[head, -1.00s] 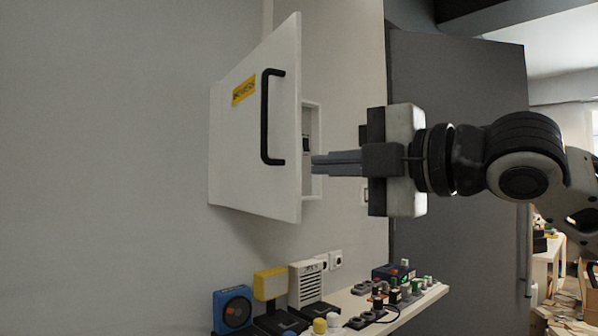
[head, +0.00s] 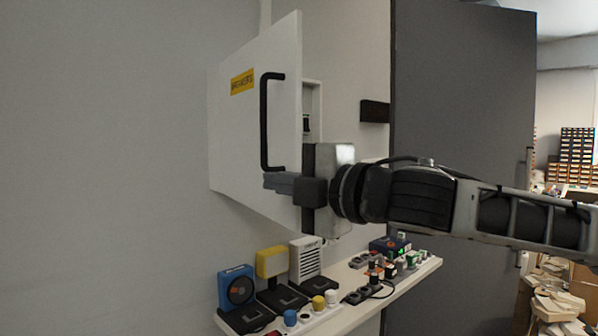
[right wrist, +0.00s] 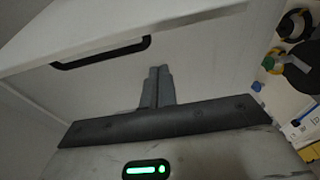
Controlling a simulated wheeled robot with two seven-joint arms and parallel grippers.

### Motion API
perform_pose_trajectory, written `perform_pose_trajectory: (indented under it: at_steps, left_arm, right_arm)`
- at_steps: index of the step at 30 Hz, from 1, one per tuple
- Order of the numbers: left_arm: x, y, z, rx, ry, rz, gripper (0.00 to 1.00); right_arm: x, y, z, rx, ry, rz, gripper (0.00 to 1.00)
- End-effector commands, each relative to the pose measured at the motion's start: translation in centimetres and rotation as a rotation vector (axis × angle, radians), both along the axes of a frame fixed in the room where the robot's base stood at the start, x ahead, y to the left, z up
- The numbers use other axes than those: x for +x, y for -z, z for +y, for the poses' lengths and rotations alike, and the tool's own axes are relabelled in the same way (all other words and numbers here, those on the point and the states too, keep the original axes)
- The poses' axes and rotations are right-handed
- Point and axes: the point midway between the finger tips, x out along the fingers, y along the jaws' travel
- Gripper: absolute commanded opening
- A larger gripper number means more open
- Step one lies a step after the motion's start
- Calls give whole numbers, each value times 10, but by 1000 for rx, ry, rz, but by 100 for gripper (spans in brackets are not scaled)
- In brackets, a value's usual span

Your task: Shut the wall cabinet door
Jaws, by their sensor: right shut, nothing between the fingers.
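The wall cabinet door (head: 235,135) is a white panel with a yellow label (head: 242,81) and a black bar handle (head: 265,122). It stands open, swung out from the wall. Part of the white cabinet box (head: 312,98) shows behind its free edge. My right gripper (head: 268,182) is shut and empty, in front of the door's lower part, just below the handle. In the right wrist view the shut fingers (right wrist: 158,78) point at the door panel, with the handle (right wrist: 100,54) beyond to the left. Whether the fingertips touch the door I cannot tell. My left gripper is not in view.
Below the door a white shelf (head: 395,292) carries a blue device (head: 237,288), a yellow lamp-like box (head: 272,262), a white speaker-like box (head: 306,260) and several small connectors. A grey panel (head: 460,110) stands behind my right arm. The wall at left is clear.

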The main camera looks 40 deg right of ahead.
Motion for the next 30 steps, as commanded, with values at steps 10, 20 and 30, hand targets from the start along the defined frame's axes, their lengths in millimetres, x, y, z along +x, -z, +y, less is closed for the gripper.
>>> perform_pose_trajectory:
  at_steps: [10, 20, 30]
  left_arm:
    - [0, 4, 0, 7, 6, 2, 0]
    - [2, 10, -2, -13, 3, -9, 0]
    - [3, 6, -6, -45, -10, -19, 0]
  right_arm:
    - [6, 1, -4, 1, -6, -1, 0]
    - [5, 3, -25, 3, -7, -1, 0]
    - [3, 1, -34, -4, -13, 2, 0]
